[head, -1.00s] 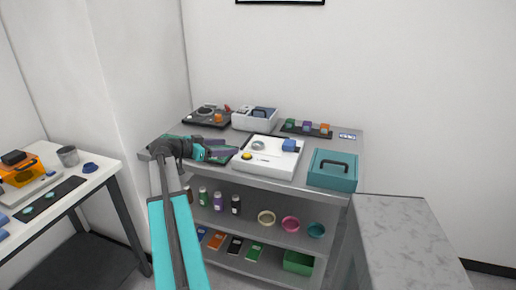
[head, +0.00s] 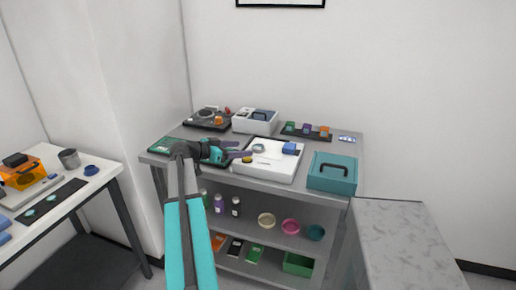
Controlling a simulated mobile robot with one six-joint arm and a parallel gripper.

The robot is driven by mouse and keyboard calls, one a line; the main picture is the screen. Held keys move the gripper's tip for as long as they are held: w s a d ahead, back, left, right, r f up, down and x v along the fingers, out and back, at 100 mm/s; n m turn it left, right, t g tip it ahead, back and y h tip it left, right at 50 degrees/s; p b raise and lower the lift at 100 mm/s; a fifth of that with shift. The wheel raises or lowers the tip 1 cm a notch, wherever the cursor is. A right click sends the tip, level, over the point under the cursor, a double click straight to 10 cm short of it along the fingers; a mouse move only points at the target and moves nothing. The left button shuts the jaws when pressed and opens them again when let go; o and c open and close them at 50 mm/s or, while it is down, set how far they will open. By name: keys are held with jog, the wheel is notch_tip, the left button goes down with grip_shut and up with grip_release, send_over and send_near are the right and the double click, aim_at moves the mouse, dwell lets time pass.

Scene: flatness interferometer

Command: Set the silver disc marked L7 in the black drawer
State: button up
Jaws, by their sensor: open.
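A small round silver piece (head: 259,148) sits on the left part of the white instrument (head: 268,170) on the grey bench. It may be the disc, but no L7 mark can be read. My gripper (head: 243,156), with purple fingers, is open at the left edge of the instrument. Its fingertips are close to the silver piece and to a yellow knob (head: 247,160); whether they touch cannot be told. I cannot make out a black drawer for certain.
A teal case (head: 332,173) stands right of the instrument. Behind are a white box (head: 241,123), a dark turntable-like device (head: 203,125) and a black rack (head: 292,135) with coloured blocks. A green mat (head: 160,146) lies left. A grey cabinet (head: 410,235) stands front right.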

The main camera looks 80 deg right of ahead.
aim_at(258, 147)
jog(key=shift+x, duration=1.25)
jog(key=shift+s+d+p, duration=0.4)
jog(key=shift+d+p, duration=0.1)
jog(key=shift+p, duration=0.15)
jog(key=p+x, duration=0.1)
jog(key=x, duration=0.1)
jog(key=shift+s+d, duration=0.2)
jog(key=shift+d, duration=0.1)
jog(key=shift+s+d+f, duration=0.25)
jog(key=shift+s+d, duration=0.15)
jog(key=shift+c, duration=0.5)
jog(key=c, duration=1.2)
jog(key=shift+r, duration=0.1)
